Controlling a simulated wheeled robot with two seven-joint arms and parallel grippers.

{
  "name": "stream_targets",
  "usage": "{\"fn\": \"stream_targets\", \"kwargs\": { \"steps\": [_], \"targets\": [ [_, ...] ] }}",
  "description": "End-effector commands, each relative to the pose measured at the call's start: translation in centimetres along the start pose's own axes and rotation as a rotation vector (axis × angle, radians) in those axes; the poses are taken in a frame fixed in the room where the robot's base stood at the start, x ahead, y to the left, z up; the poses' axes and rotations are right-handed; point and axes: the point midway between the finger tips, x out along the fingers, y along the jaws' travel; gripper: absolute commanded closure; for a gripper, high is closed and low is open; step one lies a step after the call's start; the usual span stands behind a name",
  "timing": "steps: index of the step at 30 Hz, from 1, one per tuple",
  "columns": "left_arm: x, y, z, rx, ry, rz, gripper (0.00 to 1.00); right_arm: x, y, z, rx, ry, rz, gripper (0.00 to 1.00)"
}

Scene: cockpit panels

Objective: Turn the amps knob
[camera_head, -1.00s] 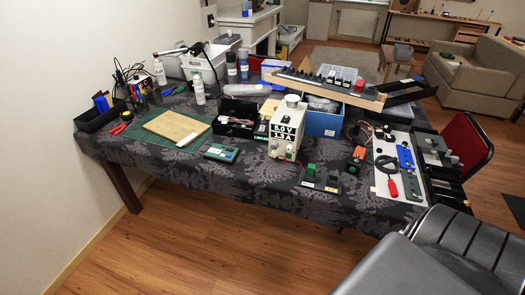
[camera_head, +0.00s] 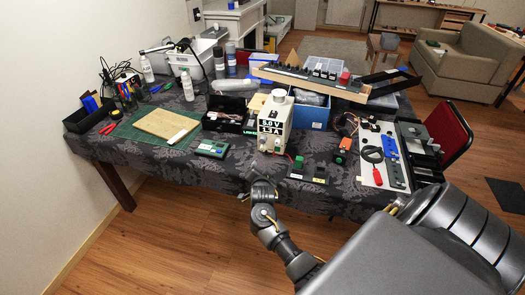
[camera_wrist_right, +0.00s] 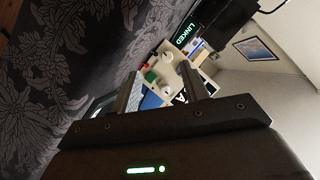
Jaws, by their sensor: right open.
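The cream power supply (camera_head: 271,112) stands near the table's front edge, with a black readout showing 5.0 V and an amps line. Small knobs sit low on its front; I cannot tell which is the amps knob. My right gripper (camera_head: 258,174) is just in front of and below this face, apart from it. In the right wrist view, the open, empty fingers (camera_wrist_right: 160,88) point toward a cream panel (camera_wrist_right: 172,70) with a white knob, a green part and a red part. A piece of the readout shows beside the fingers. My left gripper is not in view.
A green meter (camera_head: 211,149) lies left of the supply, and a black box (camera_head: 229,115) stands behind it. Dark blocks with green tops (camera_head: 299,165) are just right of the gripper. A white tool board (camera_head: 383,155) lies further right.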

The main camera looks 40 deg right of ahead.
Motion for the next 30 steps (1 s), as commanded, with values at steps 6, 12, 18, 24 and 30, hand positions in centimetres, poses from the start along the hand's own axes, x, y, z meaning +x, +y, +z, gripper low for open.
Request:
{"fn": "stream_targets", "kwargs": {
  "steps": [6, 12, 18, 24, 30],
  "targets": [
    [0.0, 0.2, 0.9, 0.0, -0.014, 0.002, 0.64, 1.9, -0.9, -1.7, 0.095, 0.111, 0.006, 0.55],
    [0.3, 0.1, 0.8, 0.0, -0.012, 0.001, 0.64, 2.4, -0.9, -1.9, 0.104, 0.126, 0.005, 0.55],
    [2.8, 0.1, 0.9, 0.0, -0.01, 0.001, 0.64, 4.8, -0.6, -1.8, 0.103, 0.127, 0.004, 0.55],
    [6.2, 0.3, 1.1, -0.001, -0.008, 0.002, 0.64, 8.5, -0.4, -2.1, 0.101, 0.125, 0.004, 0.55],
    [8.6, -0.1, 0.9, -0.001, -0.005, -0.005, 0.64, 11.2, -0.5, -2.6, 0.101, 0.124, 0.003, 0.55]
  ]
}}
